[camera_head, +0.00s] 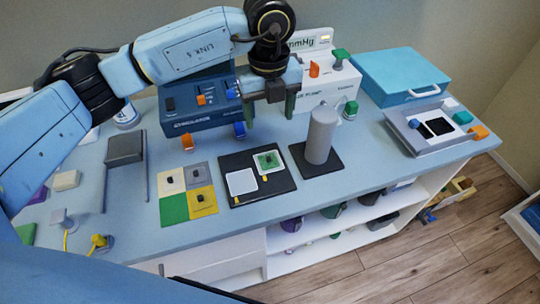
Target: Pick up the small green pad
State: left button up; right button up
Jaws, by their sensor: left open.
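A small green pad (268,161) with a dark knob on top lies on the right white square of a black tray (250,198), near the middle of the table. My left gripper (267,107) is open and empty. It hangs above and behind the black tray, in front of the blue stimulator box, with its fingers apart and clear of the pad in the picture. My right gripper is not in view.
A grey cylinder (320,135) stands on a dark base just right of the tray. The blue stimulator box (196,98) and white pump box (327,83) stand behind. A teal case (399,76) is at back right. Table (225,238) is clear in front of the tray.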

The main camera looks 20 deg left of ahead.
aim_at(268, 156)
pick_arm(q)
notch_tip(268, 156, down, 13)
jog(key=shift+a, duration=0.15)
jog(key=c, duration=0.9)
